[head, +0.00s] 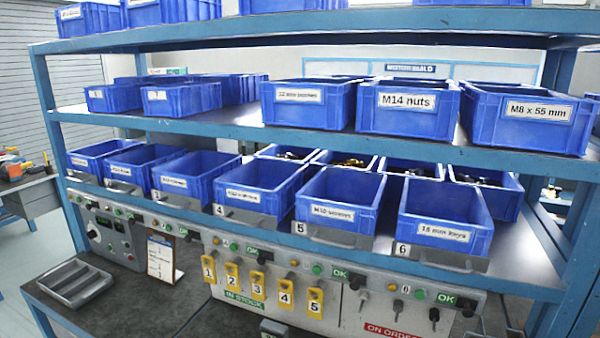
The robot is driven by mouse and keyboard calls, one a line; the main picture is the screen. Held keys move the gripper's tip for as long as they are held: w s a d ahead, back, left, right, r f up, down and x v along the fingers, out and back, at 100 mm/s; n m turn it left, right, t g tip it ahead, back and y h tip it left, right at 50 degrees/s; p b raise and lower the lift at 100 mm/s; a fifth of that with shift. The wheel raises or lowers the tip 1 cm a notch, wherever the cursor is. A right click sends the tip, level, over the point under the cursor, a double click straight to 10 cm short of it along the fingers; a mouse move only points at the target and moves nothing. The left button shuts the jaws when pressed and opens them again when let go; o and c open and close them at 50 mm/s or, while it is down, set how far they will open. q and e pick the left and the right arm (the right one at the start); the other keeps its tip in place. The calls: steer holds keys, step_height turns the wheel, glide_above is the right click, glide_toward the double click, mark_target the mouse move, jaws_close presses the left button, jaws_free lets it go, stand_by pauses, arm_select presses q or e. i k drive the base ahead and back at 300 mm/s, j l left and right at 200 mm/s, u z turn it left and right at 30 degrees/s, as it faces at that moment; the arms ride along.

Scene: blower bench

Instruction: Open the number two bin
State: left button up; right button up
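The number two bin (140,165) is a blue open-topped bin, second from the left in the front row on the lower shelf. It has a white label on its front, too small to read, and a grey bar below it. Its own number tag is too small to read; I place it by counting back from the bins tagged 4, 5 and 6. The first bin (97,158) stands to its left and the third bin (190,180) to its right. Neither of my grippers is in view.
Bin 4 (258,190), bin 5 (340,205) and bin 6 (443,220) continue the row. Below is a control panel (345,300) with yellow numbered tags (258,285) on it. A grey tray (74,283) and a clipboard (161,258) are at the lower left. Shelves with blue bins rise above.

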mark_target(130, 171)
steer(key=j+u, duration=0.1)
steer(key=j, duration=0.5)
steer(key=i+j, duration=0.1)
steer(key=j, duration=0.55)
steer(key=j+u, duration=0.15)
steer(key=j, duration=0.45)
